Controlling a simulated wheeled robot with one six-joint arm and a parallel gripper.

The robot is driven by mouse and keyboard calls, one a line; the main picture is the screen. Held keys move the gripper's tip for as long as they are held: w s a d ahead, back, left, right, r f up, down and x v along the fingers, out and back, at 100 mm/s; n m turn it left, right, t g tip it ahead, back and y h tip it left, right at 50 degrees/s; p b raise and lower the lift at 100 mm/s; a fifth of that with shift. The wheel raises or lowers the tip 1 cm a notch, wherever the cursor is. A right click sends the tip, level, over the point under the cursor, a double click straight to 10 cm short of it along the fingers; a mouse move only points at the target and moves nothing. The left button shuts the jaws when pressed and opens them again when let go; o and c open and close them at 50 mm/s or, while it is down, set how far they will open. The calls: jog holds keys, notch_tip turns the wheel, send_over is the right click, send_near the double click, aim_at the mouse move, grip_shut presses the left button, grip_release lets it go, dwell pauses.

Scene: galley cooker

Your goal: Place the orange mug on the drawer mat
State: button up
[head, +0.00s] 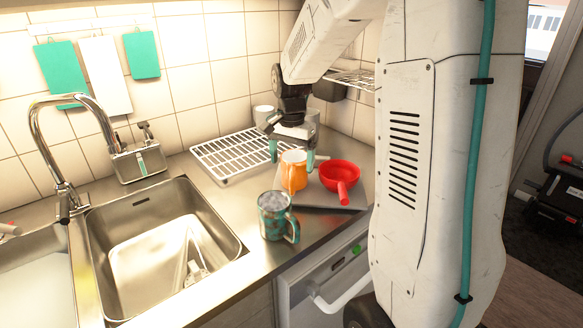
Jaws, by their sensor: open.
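The orange mug (294,175) stands upright on the counter's right part, with a pale interior showing at its rim. My gripper (291,158) is open above the mug, its teal fingertips apart on the left and right of the rim. Whether a finger touches the mug cannot be told. A flat grey mat (325,197), which looks like the drawer mat, lies at the counter's right front, right beside or under the mug's base; the exact overlap is unclear. A red pan (340,175) with its handle toward the front sits on this mat.
A dark teal patterned mug (275,217) stands in front, near the counter edge. A white wire rack (235,153) lies behind left, with pale cups (263,114) at the back. The sink (160,240) is at left. Bare counter lies between sink and mugs.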

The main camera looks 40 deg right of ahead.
notch_tip(320, 180, up, 9)
jog(key=s+a+r+n, duration=0.3)
jog(key=s+a+n, duration=0.3)
jog(key=s+a, duration=0.5)
jog(key=s+a+f+n, duration=0.1)
jog(key=s+a+n, duration=0.1)
jog(key=s, duration=0.5)
jog(key=s+a+f+n+t, duration=0.1)
jog(key=s+a+f+n, duration=0.1)
jog(key=s+n, duration=0.3)
jog(key=shift+s+a+f, duration=0.25)
jog(key=shift+s+f, duration=0.05)
jog(key=shift+s, duration=1.4)
